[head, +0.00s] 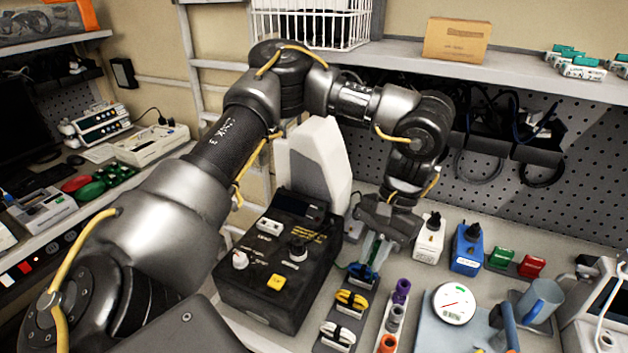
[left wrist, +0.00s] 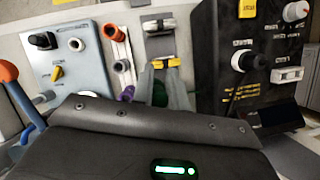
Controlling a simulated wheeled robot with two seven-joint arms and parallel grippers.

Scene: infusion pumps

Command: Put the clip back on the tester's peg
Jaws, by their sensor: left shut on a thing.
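My left gripper (head: 372,256) points down just right of the black tester box (head: 265,285). The yellow clip (head: 351,300) and a white clip (head: 338,335) sit on dark blocks nearer me. The tester box (left wrist: 235,75) has knobs and a yellow button. I cannot make out its peg. My right gripper is out of view.
Purple, grey and orange sockets (head: 396,316) stand right of the clips. A grey device (head: 435,335) with a round gauge lies further right.

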